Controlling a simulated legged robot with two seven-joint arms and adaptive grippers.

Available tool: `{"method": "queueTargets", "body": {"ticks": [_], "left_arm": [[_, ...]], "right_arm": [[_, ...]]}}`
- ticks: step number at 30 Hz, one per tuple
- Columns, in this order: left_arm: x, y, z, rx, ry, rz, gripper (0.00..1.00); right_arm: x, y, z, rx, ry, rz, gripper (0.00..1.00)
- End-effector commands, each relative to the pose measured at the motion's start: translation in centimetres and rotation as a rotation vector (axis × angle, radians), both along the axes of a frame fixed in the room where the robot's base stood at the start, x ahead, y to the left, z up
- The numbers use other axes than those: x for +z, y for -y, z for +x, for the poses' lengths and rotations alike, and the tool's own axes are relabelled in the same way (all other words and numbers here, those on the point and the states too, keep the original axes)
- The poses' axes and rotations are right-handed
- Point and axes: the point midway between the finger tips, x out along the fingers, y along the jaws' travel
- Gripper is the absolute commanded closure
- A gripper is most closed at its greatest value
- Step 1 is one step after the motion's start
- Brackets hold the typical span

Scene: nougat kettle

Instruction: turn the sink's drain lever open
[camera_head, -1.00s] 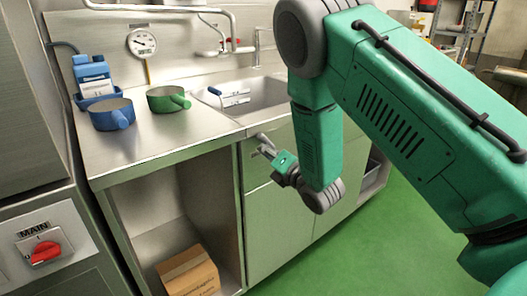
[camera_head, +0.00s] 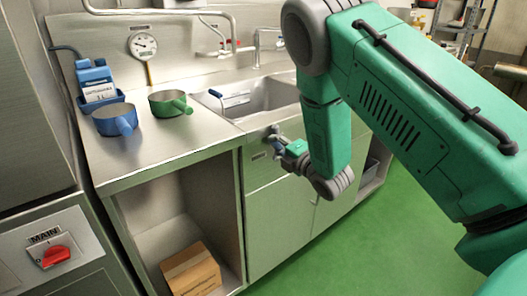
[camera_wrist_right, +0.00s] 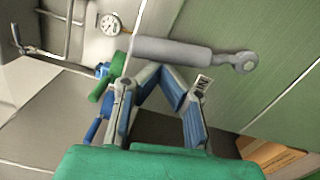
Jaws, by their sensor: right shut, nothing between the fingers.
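The drain lever (camera_wrist_right: 190,52) is a grey bar with a round hub at one end. It lies across the right wrist view, in front of the sink cabinet's front panel. My right gripper (camera_wrist_right: 158,72) is shut and empty; its blue-padded fingers meet close beside the bar, and I cannot tell whether they touch it. In the head view the right gripper (camera_head: 277,138) is at the cabinet front just below the sink (camera_head: 268,98) rim, and the lever is hard to tell apart from it. My left gripper is out of view.
On the counter (camera_head: 170,150) stand a blue pot (camera_head: 115,118), a green pot (camera_head: 172,104) and a blue bottle holder (camera_head: 97,82). A cardboard box (camera_head: 190,272) sits in the open cabinet bay below. The green floor (camera_head: 370,235) in front of the cabinet is clear.

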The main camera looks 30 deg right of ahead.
Motion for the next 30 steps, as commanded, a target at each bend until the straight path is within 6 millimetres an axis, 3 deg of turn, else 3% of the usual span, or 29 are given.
{"method": "queueTargets", "body": {"ticks": [4,11,30], "left_arm": [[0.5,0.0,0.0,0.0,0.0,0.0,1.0],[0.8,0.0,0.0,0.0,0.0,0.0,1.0],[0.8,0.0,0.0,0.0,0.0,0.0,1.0]], "right_arm": [[0.4,0.9,0.0,-0.002,-0.007,0.083,1.0],[0.5,1.6,0.1,0.0,-0.006,0.076,1.0],[0.6,1.8,0.2,-0.002,-0.005,0.074,1.0]]}}
